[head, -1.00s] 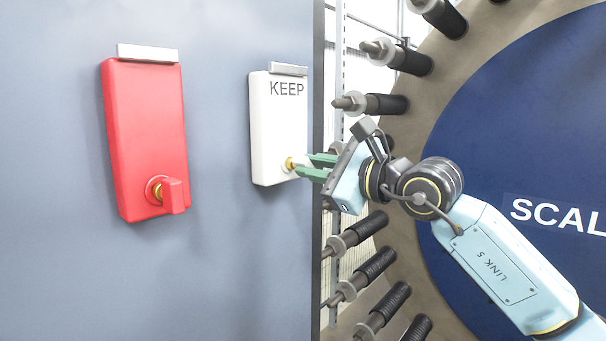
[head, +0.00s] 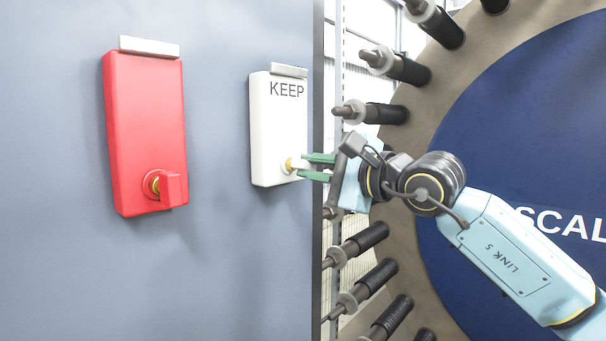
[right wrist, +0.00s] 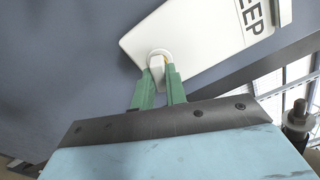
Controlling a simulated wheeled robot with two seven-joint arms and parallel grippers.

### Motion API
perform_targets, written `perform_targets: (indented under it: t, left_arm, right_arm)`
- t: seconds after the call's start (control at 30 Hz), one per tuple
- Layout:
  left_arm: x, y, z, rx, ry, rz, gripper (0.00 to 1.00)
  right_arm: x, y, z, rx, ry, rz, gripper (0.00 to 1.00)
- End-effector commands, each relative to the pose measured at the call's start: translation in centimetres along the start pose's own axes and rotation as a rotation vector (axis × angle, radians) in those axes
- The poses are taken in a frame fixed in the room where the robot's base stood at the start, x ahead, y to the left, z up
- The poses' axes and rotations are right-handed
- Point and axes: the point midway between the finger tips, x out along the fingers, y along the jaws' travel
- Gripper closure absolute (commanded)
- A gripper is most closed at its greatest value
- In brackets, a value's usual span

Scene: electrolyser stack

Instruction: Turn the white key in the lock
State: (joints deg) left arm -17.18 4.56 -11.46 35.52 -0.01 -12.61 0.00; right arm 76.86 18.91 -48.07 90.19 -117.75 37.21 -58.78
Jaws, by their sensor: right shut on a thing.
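The white lock box (head: 277,130), lettered "KEEP", is fixed on the grey panel, and it also shows in the right wrist view (right wrist: 190,35). Its brass lock (head: 289,165) is low on its front. The white key (right wrist: 157,66) is in this lock, mostly hidden by the fingers. My right gripper (head: 306,167) has its green fingers at the lock from the right, and in the right wrist view (right wrist: 162,80) they are shut on the white key. My left gripper is not in view.
A red lock box (head: 143,130) with a red key (head: 172,188) in its lock is on the same panel (head: 220,270) to the left. Right of the panel's edge, threaded rods (head: 385,113) stick out around a large blue disc (head: 500,130).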

Motion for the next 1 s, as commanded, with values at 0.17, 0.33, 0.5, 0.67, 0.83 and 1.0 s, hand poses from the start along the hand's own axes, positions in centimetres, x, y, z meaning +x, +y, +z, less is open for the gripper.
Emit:
perform_targets:
  t: [0.17,0.33,0.5,0.67,0.83,1.0]
  left_arm:
    - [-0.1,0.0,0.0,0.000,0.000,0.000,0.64]
    - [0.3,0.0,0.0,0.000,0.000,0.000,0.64]
    - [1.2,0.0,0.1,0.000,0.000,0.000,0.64]
    - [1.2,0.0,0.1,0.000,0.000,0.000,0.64]
    - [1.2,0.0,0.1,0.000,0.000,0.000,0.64]
    - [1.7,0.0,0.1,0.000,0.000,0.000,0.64]
  right_arm:
    - [0.0,-0.1,0.1,-0.004,-0.001,-0.002,1.00]
    - [0.0,-0.1,0.0,-0.053,0.000,-0.003,1.00]
    - [-0.1,-0.1,0.0,-0.240,0.000,-0.003,1.00]
    - [0.0,-0.1,0.1,-0.307,-0.001,-0.002,1.00]
    - [0.0,-0.1,0.1,-0.305,-0.001,-0.002,1.00]
    - [0.0,-0.1,0.0,-0.379,0.000,-0.002,0.85]
